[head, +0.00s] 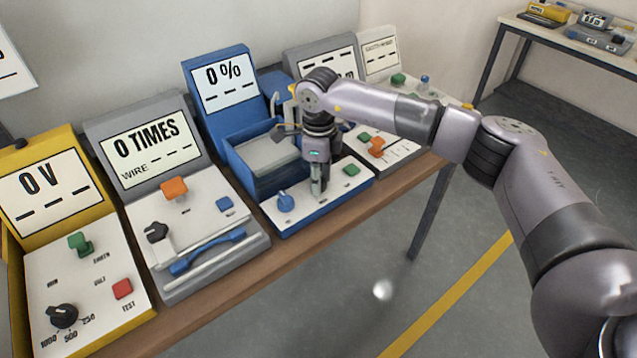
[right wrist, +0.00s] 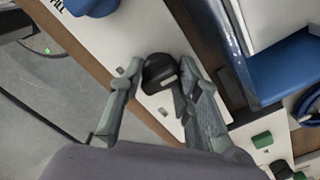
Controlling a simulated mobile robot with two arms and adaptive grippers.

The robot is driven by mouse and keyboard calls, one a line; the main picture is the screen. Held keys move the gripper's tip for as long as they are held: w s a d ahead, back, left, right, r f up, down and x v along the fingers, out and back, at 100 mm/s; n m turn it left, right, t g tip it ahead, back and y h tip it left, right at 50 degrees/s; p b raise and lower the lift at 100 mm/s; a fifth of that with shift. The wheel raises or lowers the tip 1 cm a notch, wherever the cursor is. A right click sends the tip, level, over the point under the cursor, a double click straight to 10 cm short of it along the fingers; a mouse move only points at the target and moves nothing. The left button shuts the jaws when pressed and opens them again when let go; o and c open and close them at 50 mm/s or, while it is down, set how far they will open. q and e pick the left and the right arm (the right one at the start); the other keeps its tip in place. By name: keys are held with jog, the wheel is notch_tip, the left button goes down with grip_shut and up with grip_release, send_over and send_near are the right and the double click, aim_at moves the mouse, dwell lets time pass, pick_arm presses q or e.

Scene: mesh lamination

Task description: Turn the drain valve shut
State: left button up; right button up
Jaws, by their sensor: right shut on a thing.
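The blue machine (head: 221,95) with a "0 %" display stands mid-bench, with a tank and a white front panel. In the head view, the gripper covers the knob. My left gripper is not in view.
The blue tank's inside shows in the right wrist view (right wrist: 283,80). To the left stand a grey "0 TIMES" machine (head: 110,180) and a yellow "0 V" tester (head: 15,232). More grey devices stand to the right. The wooden bench edge (head: 240,275) runs along the front, with open floor beyond.

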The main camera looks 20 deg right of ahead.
jog(key=shift+n, duration=0.4)
jog(key=o, duration=1.1)
jog(key=shift+o, duration=0.2)
jog(key=shift+r, duration=0.1)
notch_tip(320, 180, up, 12)
dwell(0.3)
